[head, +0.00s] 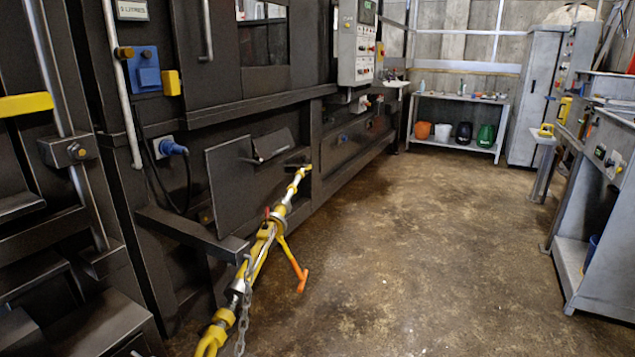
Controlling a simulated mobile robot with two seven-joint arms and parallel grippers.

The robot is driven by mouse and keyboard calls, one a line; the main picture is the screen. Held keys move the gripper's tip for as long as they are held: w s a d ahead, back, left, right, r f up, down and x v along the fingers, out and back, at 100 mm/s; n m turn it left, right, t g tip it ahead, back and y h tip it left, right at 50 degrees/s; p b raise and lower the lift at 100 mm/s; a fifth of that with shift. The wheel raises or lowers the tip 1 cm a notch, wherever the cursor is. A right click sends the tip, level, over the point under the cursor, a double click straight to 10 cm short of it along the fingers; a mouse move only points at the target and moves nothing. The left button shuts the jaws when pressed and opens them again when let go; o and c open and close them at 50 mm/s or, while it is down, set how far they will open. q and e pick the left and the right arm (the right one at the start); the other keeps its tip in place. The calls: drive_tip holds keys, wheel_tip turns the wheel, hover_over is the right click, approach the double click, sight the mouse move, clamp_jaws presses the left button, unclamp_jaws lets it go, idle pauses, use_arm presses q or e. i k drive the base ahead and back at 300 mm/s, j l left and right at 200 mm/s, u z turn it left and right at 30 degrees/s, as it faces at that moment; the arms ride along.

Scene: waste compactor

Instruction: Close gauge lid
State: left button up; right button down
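I cannot make out the gauge lid with certainty. A small dark tilted flap (273,145) sits on the compactor's lower front, by a large dark panel (232,182). I cannot tell whether this flap is a lid. Neither of my grippers is in view.
A yellow and chrome turnbuckle (263,248) with an orange handle (300,277) and a chain (243,322) runs along the compactor's front. A control panel (357,45) stands out above. A workbench (590,200) is at right, a shelf (455,125) at back. The middle floor is clear.

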sight(268, 146)
drive_tip(key=i+z, duration=0.2)
drive_tip(key=i, duration=1.35)
